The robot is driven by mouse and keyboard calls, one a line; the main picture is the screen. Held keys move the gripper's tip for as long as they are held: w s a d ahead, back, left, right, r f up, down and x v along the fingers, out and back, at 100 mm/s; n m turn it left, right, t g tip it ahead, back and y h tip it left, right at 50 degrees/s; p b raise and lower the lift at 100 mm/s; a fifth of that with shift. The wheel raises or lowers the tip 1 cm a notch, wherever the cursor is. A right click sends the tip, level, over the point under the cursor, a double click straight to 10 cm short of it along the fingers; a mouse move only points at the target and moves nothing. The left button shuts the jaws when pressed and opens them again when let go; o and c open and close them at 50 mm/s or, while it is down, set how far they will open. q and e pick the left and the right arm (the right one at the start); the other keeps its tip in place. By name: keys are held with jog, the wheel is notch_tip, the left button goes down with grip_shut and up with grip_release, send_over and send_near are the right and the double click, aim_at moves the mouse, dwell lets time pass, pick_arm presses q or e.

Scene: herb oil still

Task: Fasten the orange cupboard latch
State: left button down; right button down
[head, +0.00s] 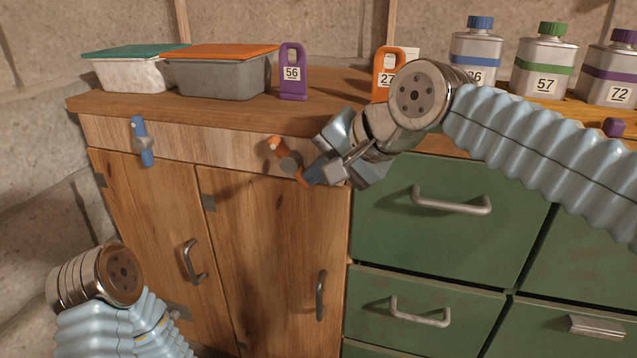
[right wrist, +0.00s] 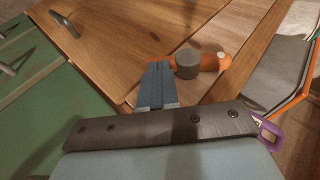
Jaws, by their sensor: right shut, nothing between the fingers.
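The orange latch (head: 275,145) is on the wooden rail above the right cupboard door (head: 265,240). It lies slanted, upper left to lower right, around a grey round pivot (head: 290,162). My right gripper (head: 312,175) is shut and empty, its fingertips at the latch's lower right end and partly covering it. In the right wrist view the shut fingers (right wrist: 157,75) are beside the grey pivot, and the orange latch (right wrist: 212,61) sticks out past it. Whether the fingers touch the latch I cannot tell. The right door looks closed. My left arm is at lower left, its gripper out of sight.
A blue latch (head: 142,142) stands nearly upright over the left door (head: 150,220). Green drawers (head: 450,235) with metal handles are on the right. Lidded bins (head: 225,78), numbered tags and bottles (head: 475,55) stand on the top.

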jog(key=f+y+b, duration=0.1)
jog(key=b, duration=0.2)
jog(key=shift+f+t+y, duration=0.3)
jog(key=shift+t+y, duration=0.1)
jog(key=shift+w+a+f, duration=0.1)
jog(key=shift+a+f, duration=0.2)
jog(key=shift+f, duration=0.25)
dwell(0.7)
jog(key=shift+r, duration=0.1)
jog(key=p+v, duration=0.2)
jog(key=v, duration=1.1)
jog(key=shift+s+d+r, duration=0.15)
jog(key=shift+s+d, duration=0.1)
